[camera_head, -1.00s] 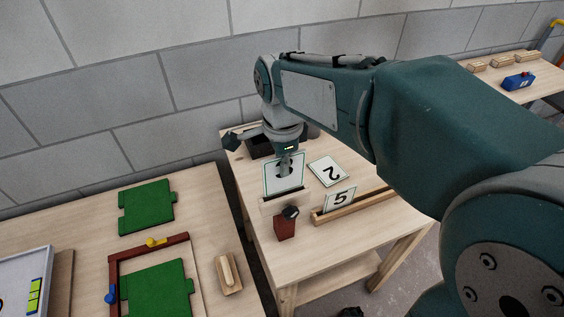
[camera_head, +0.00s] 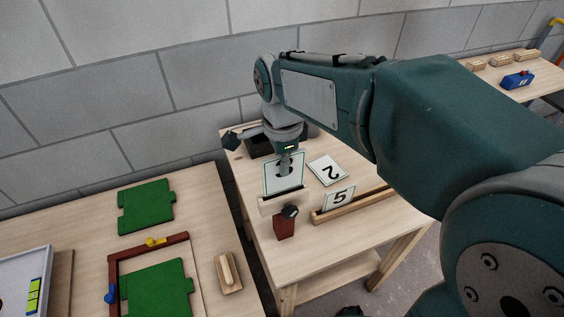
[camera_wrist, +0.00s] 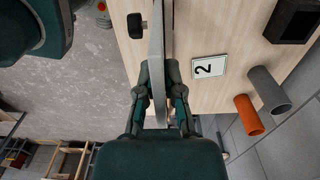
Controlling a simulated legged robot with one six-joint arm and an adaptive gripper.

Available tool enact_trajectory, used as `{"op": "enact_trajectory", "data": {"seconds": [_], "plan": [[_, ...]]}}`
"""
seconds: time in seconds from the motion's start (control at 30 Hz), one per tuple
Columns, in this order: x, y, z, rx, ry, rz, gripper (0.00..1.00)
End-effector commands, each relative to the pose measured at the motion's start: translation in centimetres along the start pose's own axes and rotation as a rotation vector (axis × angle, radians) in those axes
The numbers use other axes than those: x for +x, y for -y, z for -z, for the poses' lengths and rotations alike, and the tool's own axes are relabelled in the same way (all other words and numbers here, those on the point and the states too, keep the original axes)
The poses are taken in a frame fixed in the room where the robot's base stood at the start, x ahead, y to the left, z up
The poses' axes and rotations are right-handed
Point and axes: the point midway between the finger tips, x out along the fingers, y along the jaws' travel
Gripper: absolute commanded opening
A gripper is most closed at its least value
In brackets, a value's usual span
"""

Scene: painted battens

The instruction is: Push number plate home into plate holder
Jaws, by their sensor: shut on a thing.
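My gripper (camera_wrist: 162,97) is shut on an upright white number plate (camera_head: 271,177) with a green border and a dark figure partly covered by the fingers. In the wrist view the plate (camera_wrist: 157,60) shows edge-on as a thin pale strip between the fingers. The pale wooden plate holder (camera_head: 283,203) stands on the small table directly under the plate. The plate's lower edge meets the holder's top; how deep it sits in the slot cannot be told.
A plate marked 2 (camera_head: 327,170) lies flat to the right. A plate marked 5 (camera_head: 339,200) stands in a long wooden rack (camera_head: 365,205). A dark red block with a black knob (camera_head: 285,224) stands just in front of the holder. A dark box (camera_head: 259,146) is behind.

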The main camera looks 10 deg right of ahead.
Motion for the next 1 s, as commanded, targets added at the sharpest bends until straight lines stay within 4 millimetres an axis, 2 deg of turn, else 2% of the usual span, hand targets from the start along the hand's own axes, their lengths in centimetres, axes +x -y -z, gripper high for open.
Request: {"op": "enact_trajectory", "data": {"seconds": [1.0], "plan": [[1.8, 0.0, 0.0, 0.000, 0.000, 0.000, 0.00]]}}
